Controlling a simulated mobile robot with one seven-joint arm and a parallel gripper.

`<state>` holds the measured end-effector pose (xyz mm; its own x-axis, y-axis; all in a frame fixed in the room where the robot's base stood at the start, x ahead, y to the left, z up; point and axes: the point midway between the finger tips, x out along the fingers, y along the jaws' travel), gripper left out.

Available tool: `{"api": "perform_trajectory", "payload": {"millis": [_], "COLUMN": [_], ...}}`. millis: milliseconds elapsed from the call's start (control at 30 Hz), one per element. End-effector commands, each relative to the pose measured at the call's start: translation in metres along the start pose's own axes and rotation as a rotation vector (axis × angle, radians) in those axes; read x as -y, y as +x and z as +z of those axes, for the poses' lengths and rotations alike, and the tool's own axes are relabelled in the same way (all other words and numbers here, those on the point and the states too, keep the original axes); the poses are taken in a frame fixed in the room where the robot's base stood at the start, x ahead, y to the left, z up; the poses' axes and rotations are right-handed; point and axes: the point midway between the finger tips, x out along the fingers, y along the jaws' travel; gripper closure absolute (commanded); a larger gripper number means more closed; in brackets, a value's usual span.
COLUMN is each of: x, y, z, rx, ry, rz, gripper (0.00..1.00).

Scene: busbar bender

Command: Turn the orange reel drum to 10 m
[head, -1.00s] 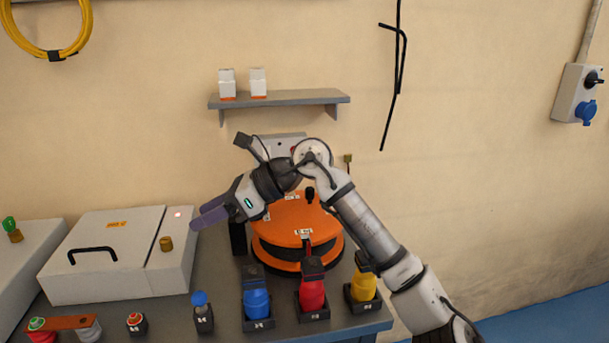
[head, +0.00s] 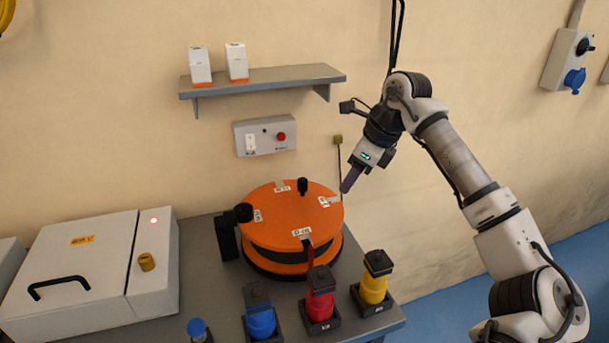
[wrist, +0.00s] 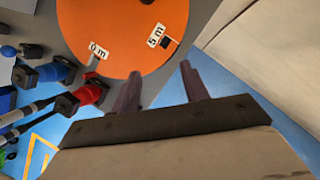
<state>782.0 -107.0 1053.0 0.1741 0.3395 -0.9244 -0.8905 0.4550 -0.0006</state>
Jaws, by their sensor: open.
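The orange reel drum (head: 280,215) lies flat on the bench, with white labels around its top rim and a black upright knob (head: 302,186) near its back edge. A red pointer (head: 310,252) stands at the front by one label. In the wrist view the drum (wrist: 115,35) shows labels reading "0 m" and "5 m"; the "0 m" label is beside the red pointer. The other labels are too small to read surely. My gripper (head: 347,186) is just right of the drum and above it, pointing down. In the wrist view its two fingers (wrist: 160,85) are apart and empty.
Blue (head: 260,318), red (head: 320,300) and yellow (head: 373,287) capped bottles stand in black holders along the bench front. A white lidded box (head: 80,270) is at left. A grey switch box (head: 265,135) and a shelf (head: 265,80) are on the wall behind.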

Motion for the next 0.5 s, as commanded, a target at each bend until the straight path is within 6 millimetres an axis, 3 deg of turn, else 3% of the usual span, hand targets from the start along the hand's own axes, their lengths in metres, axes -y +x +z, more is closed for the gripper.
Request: {"api": "perform_trajectory", "payload": {"millis": [400, 500], "x": [-0.001, -0.001], "y": [0.032, 0.051], "z": [0.088, 0.088], "rx": [0.002, 0.002], "ry": [-0.004, 0.001], "rz": [0.003, 0.006], "gripper": [0.55, 0.55]}}
